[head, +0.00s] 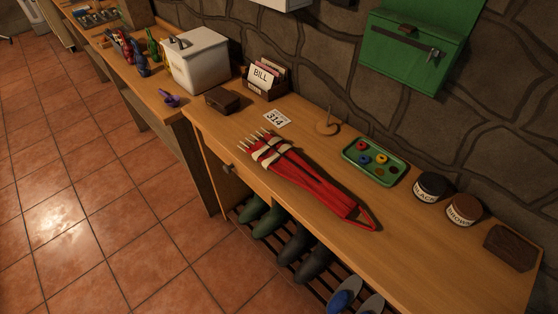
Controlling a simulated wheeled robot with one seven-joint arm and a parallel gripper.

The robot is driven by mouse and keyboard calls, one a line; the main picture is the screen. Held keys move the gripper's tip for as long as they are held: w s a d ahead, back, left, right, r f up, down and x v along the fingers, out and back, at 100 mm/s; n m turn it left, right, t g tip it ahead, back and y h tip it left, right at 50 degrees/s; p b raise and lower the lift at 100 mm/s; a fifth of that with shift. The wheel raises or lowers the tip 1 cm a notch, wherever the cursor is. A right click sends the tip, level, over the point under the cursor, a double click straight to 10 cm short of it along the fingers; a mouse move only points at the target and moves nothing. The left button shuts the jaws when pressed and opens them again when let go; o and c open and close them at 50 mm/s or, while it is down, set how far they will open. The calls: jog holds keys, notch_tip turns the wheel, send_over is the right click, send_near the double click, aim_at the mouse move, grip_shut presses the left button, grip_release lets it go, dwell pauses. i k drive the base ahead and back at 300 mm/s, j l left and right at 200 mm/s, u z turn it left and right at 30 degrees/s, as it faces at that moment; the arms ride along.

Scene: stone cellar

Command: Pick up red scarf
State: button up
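The red scarf (306,181) lies long and narrow on the wooden counter (420,245), slanting from upper left to lower right. Its upper-left end has white bands and pale, fringe-like tips. A dark line crosses it near that end. Its lower-right end narrows to a loop close to the counter's front edge. Nothing lies on top of it. My gripper is not in view.
Behind the scarf are a number card (277,119), a small hook (328,125), a green paint tray (374,161) and two dark jars (430,187). A brown box (222,99) and card holder (265,83) stand beyond its far end. Boots (268,217) stand below.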

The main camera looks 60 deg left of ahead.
aim_at(274, 155)
jog(key=u, duration=1.85)
